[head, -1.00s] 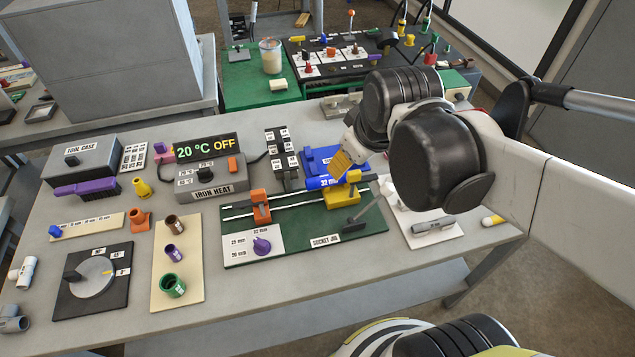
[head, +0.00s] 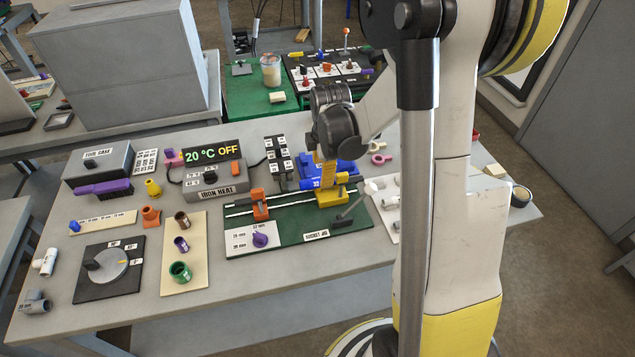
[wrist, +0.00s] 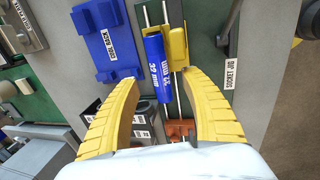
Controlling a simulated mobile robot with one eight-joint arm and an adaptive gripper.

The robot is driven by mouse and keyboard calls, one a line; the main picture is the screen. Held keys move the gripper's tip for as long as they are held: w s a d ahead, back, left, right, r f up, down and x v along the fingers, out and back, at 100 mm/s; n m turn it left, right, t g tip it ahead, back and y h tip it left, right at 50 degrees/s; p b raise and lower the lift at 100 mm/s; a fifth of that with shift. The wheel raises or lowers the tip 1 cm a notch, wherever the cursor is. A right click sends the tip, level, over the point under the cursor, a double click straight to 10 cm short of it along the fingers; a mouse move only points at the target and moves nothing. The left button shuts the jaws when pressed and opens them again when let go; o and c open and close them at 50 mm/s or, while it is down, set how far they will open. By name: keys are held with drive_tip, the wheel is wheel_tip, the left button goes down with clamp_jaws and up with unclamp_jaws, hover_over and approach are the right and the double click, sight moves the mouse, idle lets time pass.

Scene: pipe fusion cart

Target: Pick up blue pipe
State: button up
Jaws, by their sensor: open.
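The blue pipe (wrist: 157,68) carries a white 32 mm label. In the wrist view it lies along the green socket jig's rails, beside the yellow clamp (wrist: 178,42); I cannot tell whether it touches the clamp. My gripper (wrist: 160,80) is open and empty, with one yellow finger on each side of the pipe's line. The fingertips appear apart from the pipe, and their height above it is unclear. In the head view my gripper (head: 328,174) points down at the jig, and its finger hides part of the pipe (head: 311,184).
The blue pipe rack (wrist: 104,42) sits just left of the pipe in the wrist view. An orange clamp (head: 260,204) stands on the jig (head: 285,242). The iron heater (head: 215,182) and a board with several fittings (head: 171,279) are to the left.

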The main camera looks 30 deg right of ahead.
sight(320, 179)
drive_tip(key=f+b, duration=0.1)
drive_tip(key=f, duration=0.2)
drive_tip(key=w+f+b, duration=0.1)
drive_tip(key=f, duration=0.2)
drive_tip(key=shift+w, duration=0.15)
drive_tip(key=shift+r, duration=0.1)
drive_tip(key=shift+c, duration=0.6)
clamp_jaws()
